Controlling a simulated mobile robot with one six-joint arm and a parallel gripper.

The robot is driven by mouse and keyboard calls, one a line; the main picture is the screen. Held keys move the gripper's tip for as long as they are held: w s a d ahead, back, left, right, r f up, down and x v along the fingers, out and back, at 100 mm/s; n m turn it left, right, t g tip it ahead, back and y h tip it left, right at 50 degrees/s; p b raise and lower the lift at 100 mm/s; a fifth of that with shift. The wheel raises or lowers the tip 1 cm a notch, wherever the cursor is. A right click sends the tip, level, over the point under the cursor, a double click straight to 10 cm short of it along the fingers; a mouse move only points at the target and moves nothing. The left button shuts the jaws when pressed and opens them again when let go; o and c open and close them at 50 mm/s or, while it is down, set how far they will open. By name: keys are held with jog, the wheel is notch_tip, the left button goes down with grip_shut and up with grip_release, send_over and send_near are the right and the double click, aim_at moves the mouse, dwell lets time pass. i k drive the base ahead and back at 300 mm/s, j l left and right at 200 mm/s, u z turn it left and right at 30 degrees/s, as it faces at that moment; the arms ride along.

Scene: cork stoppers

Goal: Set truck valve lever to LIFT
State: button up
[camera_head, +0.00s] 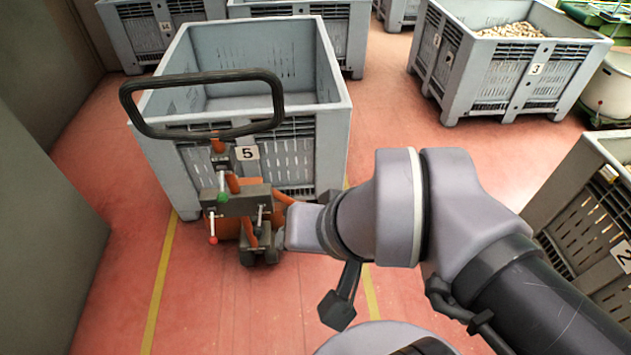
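The truck has a black loop handle (205,130), orange frame parts and a dark grey block (245,203) in front of crate 5. A thin lever with a red ball (213,240) hangs below the block's left end. A green knob (222,198) sits on the block's left side. I cannot read any LIFT marking or tell the valve setting. My arm reaches in from the lower right, and its light grey end, at my gripper (290,236), is right beside the block. The fingers are not clearly distinguishable, and whether they touch the truck is unclear.
An empty grey crate marked 5 (330,135) stands directly behind the truck. Crate 3 (545,88), holding corks, stands at the back right, and crate 2 (590,225) at the right edge. A grey wall or panel (45,200) bounds the left. Red floor (110,290) lies open in front.

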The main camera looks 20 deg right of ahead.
aim_at(222, 197)
jog(key=l+u, duration=0.25)
jog(key=l, duration=0.6)
jog(key=k+l+u, duration=0.2)
jog(key=l, duration=0.65)
jog(key=i, duration=0.1)
